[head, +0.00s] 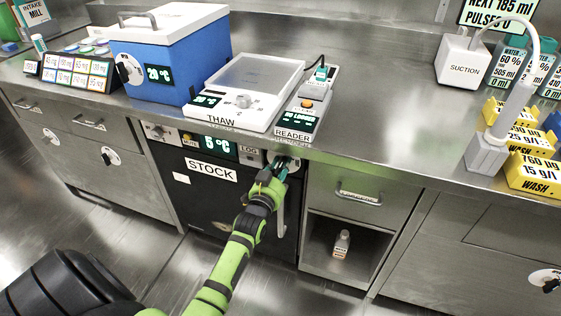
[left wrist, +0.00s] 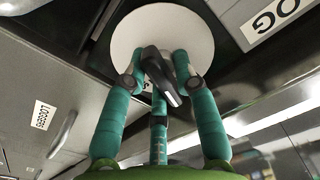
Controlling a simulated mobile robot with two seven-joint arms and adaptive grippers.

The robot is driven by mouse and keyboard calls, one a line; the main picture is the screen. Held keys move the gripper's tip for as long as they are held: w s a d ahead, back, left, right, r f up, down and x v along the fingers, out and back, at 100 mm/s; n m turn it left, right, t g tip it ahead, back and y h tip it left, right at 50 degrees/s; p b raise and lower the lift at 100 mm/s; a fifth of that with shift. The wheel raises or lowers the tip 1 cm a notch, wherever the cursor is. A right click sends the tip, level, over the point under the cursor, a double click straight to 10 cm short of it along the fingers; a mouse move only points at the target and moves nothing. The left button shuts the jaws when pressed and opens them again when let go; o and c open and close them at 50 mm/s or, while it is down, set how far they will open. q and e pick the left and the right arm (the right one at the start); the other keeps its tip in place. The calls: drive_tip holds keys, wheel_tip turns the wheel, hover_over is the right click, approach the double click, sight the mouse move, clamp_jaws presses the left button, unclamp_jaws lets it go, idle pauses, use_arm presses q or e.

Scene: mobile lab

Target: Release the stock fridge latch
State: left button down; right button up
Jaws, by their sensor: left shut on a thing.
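The stock fridge (head: 205,200) is a dark front under the counter, labelled STOCK, with a display reading 5 °C. Its latch shows in the left wrist view as a black lever (left wrist: 160,77) on a round white plate (left wrist: 150,30). My left gripper (head: 280,168) is at the upper right of the fridge front, below the counter edge. In the left wrist view its teal fingers (left wrist: 160,90) are closed around the black lever. In the head view the gripper hides most of the latch. The fridge door appears shut. My right gripper is not in view.
A vertical door handle (head: 281,212) hangs just right of my left gripper. An open cubby (head: 345,247) with a small bottle is to the right, under a drawer. The thaw plate (head: 245,90) and reader (head: 300,120) stand on the counter above.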

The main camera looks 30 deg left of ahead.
use_arm(q)
drive_tip(key=shift+d+f+n+p, duration=0.15)
drive_tip(key=shift+n+p, duration=0.3)
drive_tip(key=shift+n, duration=0.6)
drive_tip(key=shift+d+r+n+p, duration=0.1)
drive_tip(key=shift+n+p, duration=0.35)
drive_tip(key=shift+n, duration=0.6)
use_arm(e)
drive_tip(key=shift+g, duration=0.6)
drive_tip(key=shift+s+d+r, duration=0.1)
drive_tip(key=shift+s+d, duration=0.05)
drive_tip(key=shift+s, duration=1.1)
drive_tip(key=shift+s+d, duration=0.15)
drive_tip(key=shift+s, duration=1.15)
use_arm(q)
drive_tip(key=c, duration=1.1)
unclamp_jaws()
drive_tip(key=shift+a, duration=0.1)
drive_tip(key=v, duration=1.2)
